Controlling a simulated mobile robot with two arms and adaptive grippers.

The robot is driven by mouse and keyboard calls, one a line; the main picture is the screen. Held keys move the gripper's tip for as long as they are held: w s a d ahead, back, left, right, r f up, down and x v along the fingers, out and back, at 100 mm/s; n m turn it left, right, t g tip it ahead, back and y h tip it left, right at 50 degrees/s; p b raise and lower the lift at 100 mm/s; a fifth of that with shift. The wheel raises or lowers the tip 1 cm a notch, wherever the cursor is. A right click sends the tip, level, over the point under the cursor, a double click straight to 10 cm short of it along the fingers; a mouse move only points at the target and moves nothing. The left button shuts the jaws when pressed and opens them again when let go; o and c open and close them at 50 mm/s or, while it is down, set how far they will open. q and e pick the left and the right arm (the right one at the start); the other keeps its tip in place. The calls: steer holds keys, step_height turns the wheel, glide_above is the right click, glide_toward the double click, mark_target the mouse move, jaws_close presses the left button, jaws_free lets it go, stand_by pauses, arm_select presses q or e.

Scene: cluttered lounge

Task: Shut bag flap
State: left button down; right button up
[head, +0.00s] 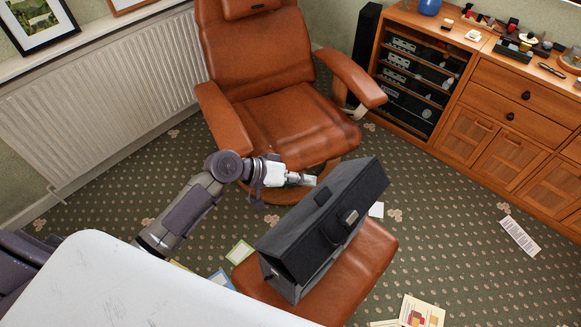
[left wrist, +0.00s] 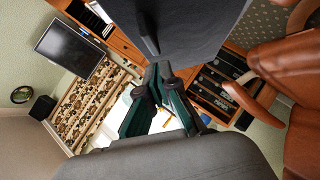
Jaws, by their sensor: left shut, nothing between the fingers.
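A dark grey, box-shaped bag (head: 305,262) stands on a brown leather footstool (head: 375,262). Its broad flap (head: 362,188) with two dark buckle tabs slopes across the upper side. I cannot tell how closely the flap meets the body; the left end shows a dark gap below its edge. My left gripper (head: 306,180) is shut and empty, at the far side of the bag, close to the flap's upper edge. In the left wrist view, the left gripper's fingers (left wrist: 160,75) are together just below a large dark grey bag surface (left wrist: 205,28). I cannot tell whether they touch. My right gripper is out of view.
A brown leather armchair (head: 262,75) stands behind the bag. A wooden sideboard (head: 500,110) with electronics lines the right wall, and a radiator (head: 100,105) the left. Papers (head: 422,311) lie on the patterned carpet, which has free room right of the footstool.

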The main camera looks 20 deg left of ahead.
arm_select(q)
steer(key=shift+s+d+f, duration=0.25)
steer(key=shift+d+f, duration=0.15)
steer(key=shift+d, duration=0.1)
steer(key=shift+f, duration=0.15)
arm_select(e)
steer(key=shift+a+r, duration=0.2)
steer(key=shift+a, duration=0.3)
arm_select(q)
steer(key=shift+d, duration=0.1)
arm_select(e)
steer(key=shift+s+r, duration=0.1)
